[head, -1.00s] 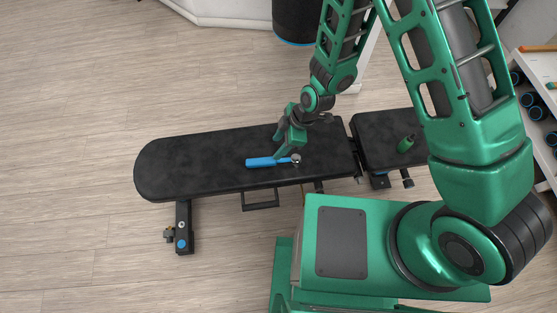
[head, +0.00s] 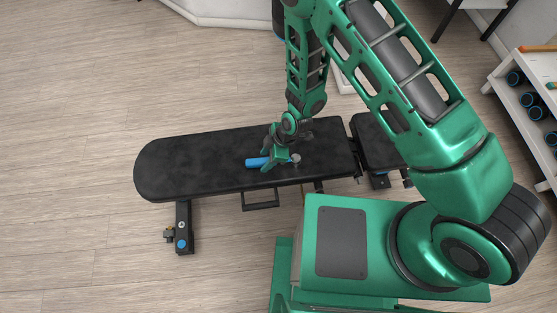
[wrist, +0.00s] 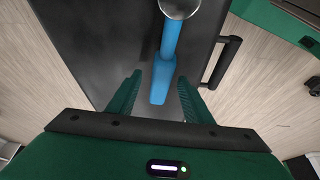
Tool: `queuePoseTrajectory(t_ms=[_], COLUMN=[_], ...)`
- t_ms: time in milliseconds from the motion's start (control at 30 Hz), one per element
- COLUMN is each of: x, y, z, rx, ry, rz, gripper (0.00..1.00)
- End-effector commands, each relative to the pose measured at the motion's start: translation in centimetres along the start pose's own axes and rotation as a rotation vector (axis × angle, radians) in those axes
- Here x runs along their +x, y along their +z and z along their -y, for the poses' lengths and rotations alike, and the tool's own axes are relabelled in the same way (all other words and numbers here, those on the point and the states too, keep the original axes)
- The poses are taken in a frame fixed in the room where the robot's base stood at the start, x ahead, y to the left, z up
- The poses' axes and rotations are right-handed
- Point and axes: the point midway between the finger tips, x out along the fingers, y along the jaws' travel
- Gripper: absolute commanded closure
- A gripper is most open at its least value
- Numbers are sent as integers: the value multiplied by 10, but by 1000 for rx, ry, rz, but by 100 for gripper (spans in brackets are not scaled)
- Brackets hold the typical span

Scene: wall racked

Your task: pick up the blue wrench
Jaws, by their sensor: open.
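The blue wrench (head: 256,162) lies on the black padded bench (head: 190,165), its blue handle to the left and its metal head to the right. My gripper (head: 272,164) is at the wrench and hides the middle of it in the head view. In the wrist view the wrench (wrist: 165,65) runs from the metal head at the top edge down to the handle end. The fingers of my gripper (wrist: 157,97) stand apart, one on each side of the handle end. Whether they touch it I cannot tell.
A rack with dark, blue-ended rolls (head: 534,105) stands at the right. A black handle (wrist: 226,62) sticks out from the bench side in the wrist view. The floor (head: 80,80) left of and behind the bench is clear.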

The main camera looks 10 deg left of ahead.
Motion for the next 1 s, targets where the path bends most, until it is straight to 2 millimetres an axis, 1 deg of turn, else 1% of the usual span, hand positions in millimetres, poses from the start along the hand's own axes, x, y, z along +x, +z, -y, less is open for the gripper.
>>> queuePoseTrajectory(t_ms=[33,133,367,400,467,500,567,867,1000], x=[5,10,10,10,10,10,10,9,5], y=[0,0,0,0,0,0,0,0,-3], z=[0,0,0,0,0,0,0,-1,-1], rx=[-1,0,0,0,0,0,0,0,0], ry=[-1,0,0,0,0,0,1,1,2], rz=[1,0,0,0,0,0,0,0,-1], gripper=[54,54,54,63,78,87,100,100,100])
